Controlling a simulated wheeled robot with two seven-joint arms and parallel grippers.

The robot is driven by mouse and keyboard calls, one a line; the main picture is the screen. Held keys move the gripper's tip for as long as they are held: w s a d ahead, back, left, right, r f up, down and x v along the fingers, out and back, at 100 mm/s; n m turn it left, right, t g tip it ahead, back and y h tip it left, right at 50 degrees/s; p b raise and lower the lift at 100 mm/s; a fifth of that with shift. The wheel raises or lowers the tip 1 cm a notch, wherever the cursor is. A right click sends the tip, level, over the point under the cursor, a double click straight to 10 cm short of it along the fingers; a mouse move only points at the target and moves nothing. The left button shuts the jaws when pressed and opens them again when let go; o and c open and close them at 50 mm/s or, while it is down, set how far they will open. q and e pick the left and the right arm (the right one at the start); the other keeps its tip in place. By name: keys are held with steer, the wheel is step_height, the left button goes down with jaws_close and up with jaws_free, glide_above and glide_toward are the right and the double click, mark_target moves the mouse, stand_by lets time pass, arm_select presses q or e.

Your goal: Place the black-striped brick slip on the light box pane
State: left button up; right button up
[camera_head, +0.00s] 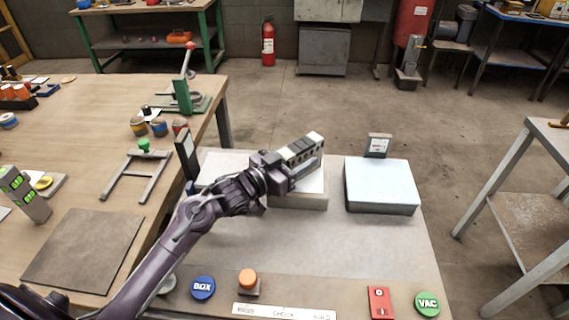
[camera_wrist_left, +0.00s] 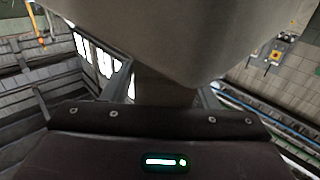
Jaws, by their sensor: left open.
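A pale brick slip with black stripes and dark holes along its side (camera_head: 304,149) is at my left gripper (camera_head: 301,166), over the pale-topped block (camera_head: 297,202). The gripper is open, with a grey finger along the slip's near side. I cannot tell whether the slip rests on the block. In the left wrist view a large grey body (camera_wrist_left: 175,35) fills the space ahead of the gripper and hides much. To the right stands a box with a bright bluish-white top (camera_head: 382,182), its top bare; it looks like the light box pane. My right gripper is not in view.
Blue BOX (camera_head: 203,288), orange (camera_head: 248,279) and green VAC (camera_head: 427,303) buttons line the bench's front. A small sign (camera_head: 378,145) stands behind the bright box. A grey block with green marks (camera_head: 25,195) stands on the left table. The bench between is clear.

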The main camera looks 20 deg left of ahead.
arm_select(q)
steer(key=v, duration=1.2)
steer(key=shift+b, duration=0.35)
